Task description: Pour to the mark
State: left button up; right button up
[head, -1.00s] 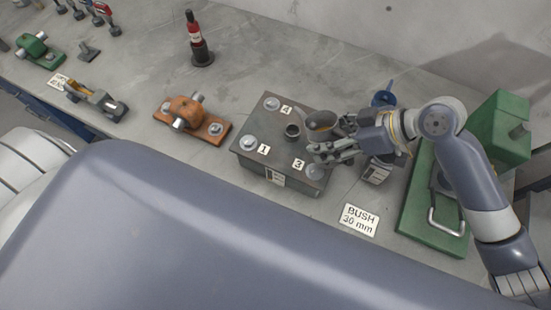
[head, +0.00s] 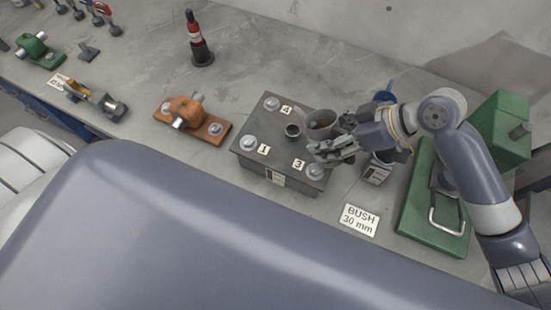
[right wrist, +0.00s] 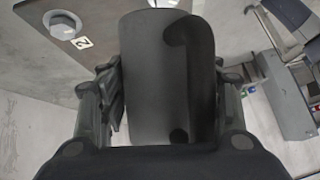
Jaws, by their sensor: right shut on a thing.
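A grey metal housing (head: 262,168) stands on the bench, with bolts labelled 1, 3 and 4 visible in the head view. A short dark round opening (head: 292,131) sits in its top. My right gripper (head: 335,147) is shut on a grey cup-like jug (head: 321,124), held over the housing just right of the opening, apart from it. In the right wrist view the jug (right wrist: 165,75) fills the space between the fingers, and a bolt labelled 2 (right wrist: 64,25) shows beside it. The level inside the housing is hidden. My left gripper is out of view.
A labelled container (head: 376,174) and a blue object (head: 384,97) stand partly hidden by my right arm. A green press (head: 432,215) is at the right. An orange fixture (head: 187,115) and a red-and-black bottle (head: 198,45) stand left. A "BUSH 30 mm" card (head: 359,220) lies in front.

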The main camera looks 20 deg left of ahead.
jog(key=shift+r+h, duration=0.3)
jog(key=shift+r, duration=0.15)
dwell(0.7)
jog(key=shift+r+h, duration=0.15)
jog(key=shift+h, duration=0.15)
jog(key=shift+r, duration=0.1)
dwell(0.4)
jog(key=shift+r+g, duration=0.15)
jog(key=shift+g, duration=0.15)
jog(key=shift+h, duration=0.3)
jog(key=shift+a+r, duration=0.1)
jog(key=shift+r, duration=0.2)
dwell(0.7)
jog(key=shift+r+m+h, duration=0.2)
jog(key=shift+m+h, duration=0.1)
jog(key=shift+h, duration=0.1)
